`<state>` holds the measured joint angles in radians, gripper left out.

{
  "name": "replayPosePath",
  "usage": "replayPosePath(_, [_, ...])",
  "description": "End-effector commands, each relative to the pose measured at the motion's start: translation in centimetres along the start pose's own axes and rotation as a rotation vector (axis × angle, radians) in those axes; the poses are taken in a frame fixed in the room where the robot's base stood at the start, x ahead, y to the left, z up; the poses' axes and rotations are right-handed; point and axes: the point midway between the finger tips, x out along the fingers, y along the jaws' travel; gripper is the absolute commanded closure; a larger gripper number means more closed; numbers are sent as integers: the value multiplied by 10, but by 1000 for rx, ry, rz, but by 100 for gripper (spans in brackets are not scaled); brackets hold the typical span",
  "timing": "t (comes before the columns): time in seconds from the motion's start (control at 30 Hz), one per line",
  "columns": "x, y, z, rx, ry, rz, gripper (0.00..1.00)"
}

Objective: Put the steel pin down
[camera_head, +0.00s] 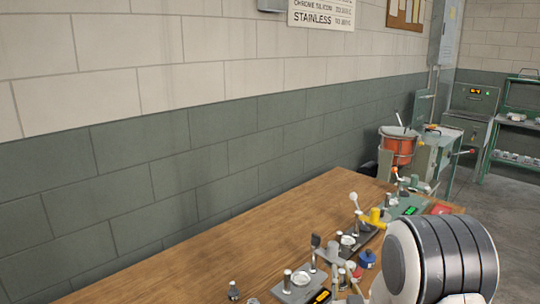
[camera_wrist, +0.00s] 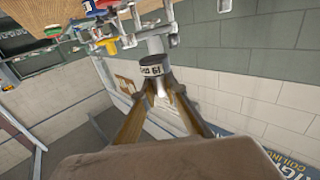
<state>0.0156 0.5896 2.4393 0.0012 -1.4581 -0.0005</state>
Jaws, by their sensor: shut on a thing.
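In the wrist view my gripper (camera_wrist: 158,92) has its two brown fingers closing together at the tips. They are shut on a grey metal cylinder with a dark marked band, which looks like the steel pin (camera_wrist: 153,68). The pin's far end is seen against the bench and its fixtures; I cannot tell whether it touches anything. In the head view my gripper and the held pin are not clearly visible, with my large arm joint filling the lower right.
A wooden bench (camera_head: 240,255) runs along the block wall. A grey fixture plate with posts (camera_head: 297,287), a yellow part (camera_head: 376,217), a blue part (camera_head: 367,259) and a small dark post (camera_head: 233,291) stand on it. The bench's left-middle top is clear. An orange bucket (camera_head: 397,148) stands beyond.

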Motion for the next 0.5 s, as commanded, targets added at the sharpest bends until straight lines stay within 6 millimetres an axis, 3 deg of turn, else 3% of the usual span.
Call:
replayPosePath(0.13, [0, -9, -2, 0, 2, -15, 100])
replayPosePath(0.5, [1, -10, -2, 0, 1, -17, 100])
